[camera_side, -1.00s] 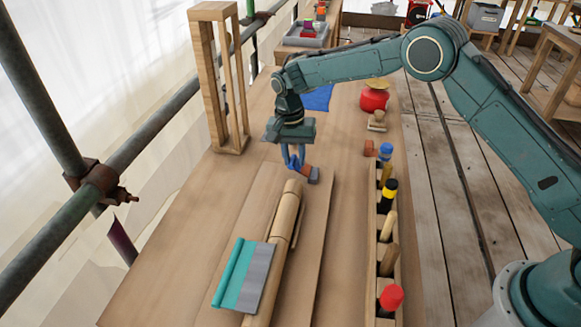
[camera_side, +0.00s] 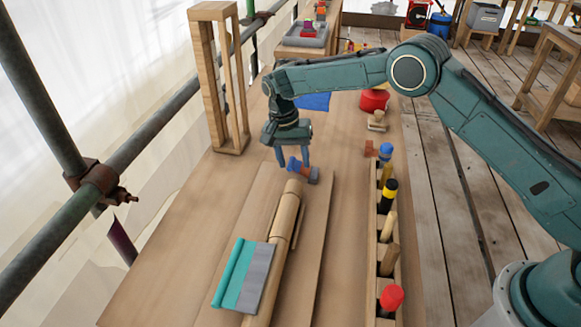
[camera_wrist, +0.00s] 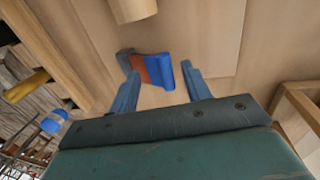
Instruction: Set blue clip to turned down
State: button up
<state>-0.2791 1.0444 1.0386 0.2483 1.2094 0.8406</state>
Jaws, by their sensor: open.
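The blue clip (camera_side: 293,165) lies at the far end of the round wooden spar (camera_side: 287,210). A brown-orange part and a grey part adjoin its blue part. It also shows in the wrist view (camera_wrist: 160,70), with the blue part nearest my right finger and the grey end to the left. My gripper (camera_side: 294,162) points down over the clip, its two fingers spread apart. I cannot tell how the clip touches the wood below.
A rack (camera_side: 372,250) with several coloured-handled tools runs along the right. A tall wooden frame (camera_side: 217,80) stands at the left. Beyond are a stamp-like block (camera_side: 377,121) and a red pot (camera_side: 374,100).

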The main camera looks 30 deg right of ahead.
jog(key=shift+r, duration=0.15)
notch_tip(320, 180, up, 7)
jog(key=a, duration=0.1)
jog(key=shift+w, duration=0.45)
dwell(0.4)
jog(key=shift+o, duration=0.2)
jog(key=shift+a, duration=0.1)
jog(key=s+a+r+t+h, duration=0.3)
jog(key=a+r, duration=0.1)
jog(key=a, duration=0.1)
jog(key=shift+s+a+r, duration=0.15)
jog(key=shift+s+r, duration=0.15)
jog(key=shift+r, duration=0.1)
jog(key=shift+f+n+h, duration=0.15)
jog(key=shift+n+h, duration=0.15)
jog(key=shift+x, duration=6.8)
